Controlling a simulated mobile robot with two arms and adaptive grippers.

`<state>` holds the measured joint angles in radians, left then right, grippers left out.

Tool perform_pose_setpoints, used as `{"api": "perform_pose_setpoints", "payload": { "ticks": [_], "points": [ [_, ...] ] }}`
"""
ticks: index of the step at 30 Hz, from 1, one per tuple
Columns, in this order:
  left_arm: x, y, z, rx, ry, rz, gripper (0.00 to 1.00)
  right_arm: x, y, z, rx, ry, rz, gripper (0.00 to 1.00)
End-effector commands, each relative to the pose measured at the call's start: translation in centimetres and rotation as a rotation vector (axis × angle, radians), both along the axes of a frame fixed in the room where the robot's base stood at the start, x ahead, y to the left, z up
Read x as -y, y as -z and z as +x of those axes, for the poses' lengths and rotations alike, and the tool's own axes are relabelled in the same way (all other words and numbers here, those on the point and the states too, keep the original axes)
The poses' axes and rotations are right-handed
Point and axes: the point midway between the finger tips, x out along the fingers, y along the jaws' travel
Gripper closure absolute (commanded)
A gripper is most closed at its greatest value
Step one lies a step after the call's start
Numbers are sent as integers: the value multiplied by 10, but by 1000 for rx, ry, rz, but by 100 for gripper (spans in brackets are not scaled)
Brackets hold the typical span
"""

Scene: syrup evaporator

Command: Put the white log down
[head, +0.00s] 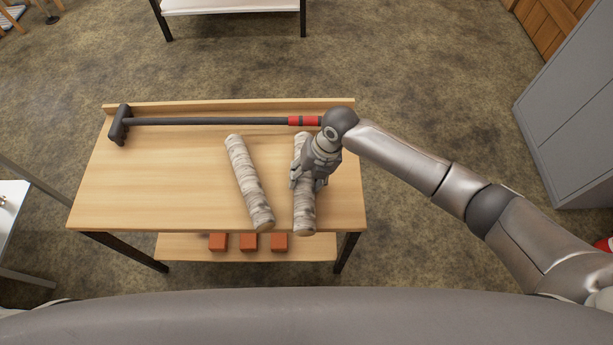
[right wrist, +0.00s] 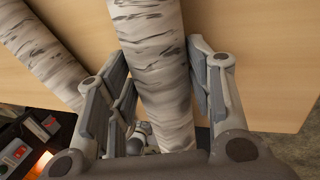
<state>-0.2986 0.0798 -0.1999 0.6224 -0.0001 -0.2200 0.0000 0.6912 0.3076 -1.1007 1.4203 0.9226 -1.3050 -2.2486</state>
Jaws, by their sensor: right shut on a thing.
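Two white birch-bark logs are at the wooden table (head: 170,190). One white log (head: 304,217) is at the table's right side, and my right gripper (head: 308,181) is shut on its middle from above. In the right wrist view the held log (right wrist: 150,45) runs between the two fingers of the gripper (right wrist: 160,85). I cannot tell whether this log touches the tabletop. The other white log (head: 248,185) lies slanted to its left, apart from it, and also shows in the right wrist view (right wrist: 38,48). My left gripper is not in view.
A long black tool (head: 210,121) with a red grip lies along the table's raised back edge (head: 220,104). The left part of the tabletop is clear. Orange blocks (head: 248,242) sit on the lower shelf (head: 180,248). A grey cabinet (head: 575,110) stands at right.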

Motion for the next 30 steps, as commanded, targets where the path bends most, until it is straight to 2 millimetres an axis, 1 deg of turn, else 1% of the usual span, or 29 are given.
{"api": "perform_pose_setpoints", "payload": {
  "ticks": [8,12,13,17,26,30],
  "points": [
    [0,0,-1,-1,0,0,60,-1,1,1,2,-1,2,96],
    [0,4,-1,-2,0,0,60,-1,5,1,2,-1,2,96],
    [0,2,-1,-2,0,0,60,0,5,0,1,-1,0,48],
    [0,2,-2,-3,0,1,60,0,5,0,0,-1,-1,31],
    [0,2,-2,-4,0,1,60,0,5,0,0,-1,0,30],
    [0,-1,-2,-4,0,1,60,1,-3,0,2,0,0,30]
  ]
}}
